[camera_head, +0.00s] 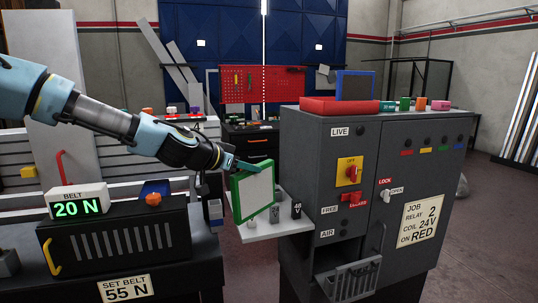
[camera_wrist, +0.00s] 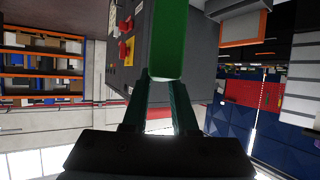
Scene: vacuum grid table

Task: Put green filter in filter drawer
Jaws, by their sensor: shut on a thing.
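The green filter (camera_head: 256,188), a pale panel in a green frame, hangs upright from my gripper (camera_head: 248,166), which is shut on its upper edge. In the wrist view the filter's green edge (camera_wrist: 171,40) stands between the fingertips of my gripper (camera_wrist: 162,85). The filter is in front of a small shelf at the grey cabinet's left side. A slotted grey drawer (camera_head: 352,281), apparently the filter drawer, is tilted open low on the cabinet front, below and right of the filter. Its inside is mostly hidden.
The grey cabinet (camera_head: 305,180) carries a yellow-and-red switch (camera_head: 349,171), a red guard knob (camera_head: 352,197) and a lock/open knob (camera_head: 385,196). A blue-framed panel (camera_head: 355,86) and a red slab (camera_head: 340,106) are on top. The side shelf (camera_head: 262,232) holds small cylinders. A belt unit (camera_head: 115,240) stands at left.

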